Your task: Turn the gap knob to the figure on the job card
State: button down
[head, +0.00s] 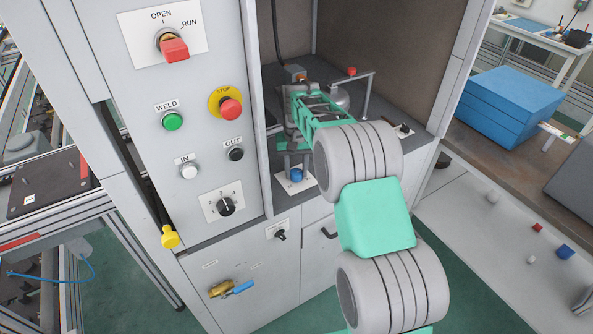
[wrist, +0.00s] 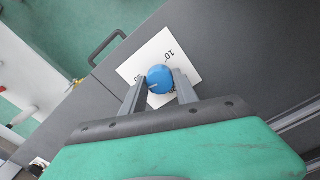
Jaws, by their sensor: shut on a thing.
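The blue gap knob (wrist: 159,79) sits on a square white plate (wrist: 150,55) with figures around it; "10" shows at the upper right, and the others are partly hidden or too small to read surely. My gripper (wrist: 160,86) has one finger on each side of the knob and is shut on it. In the head view the knob (head: 297,175) shows below my gripper (head: 295,163) on the ledge inside the cabinet. A small pale mark shows on the knob, but I cannot read its setting. I cannot make out a job card in either view.
The cabinet front at left carries a red OPEN/RUN switch (head: 174,49), a red stop button (head: 230,109), a green weld button (head: 172,121) and a black dial (head: 226,206). A metal bracket (head: 368,95) stands behind my arm. Blue boxes (head: 510,105) sit at the right.

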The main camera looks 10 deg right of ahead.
aim_at(296, 171)
jog(key=shift+m, duration=1.6)
jog(key=shift+r, duration=0.1)
jog(key=shift+w, duration=0.1)
jog(key=c, duration=0.9)
grip_release()
jog(key=shift+c, duration=0.2)
notch_tip(296, 171, up, 8)
jog(key=shift+f+b, duration=0.15)
jog(key=shift+b, duration=0.55)
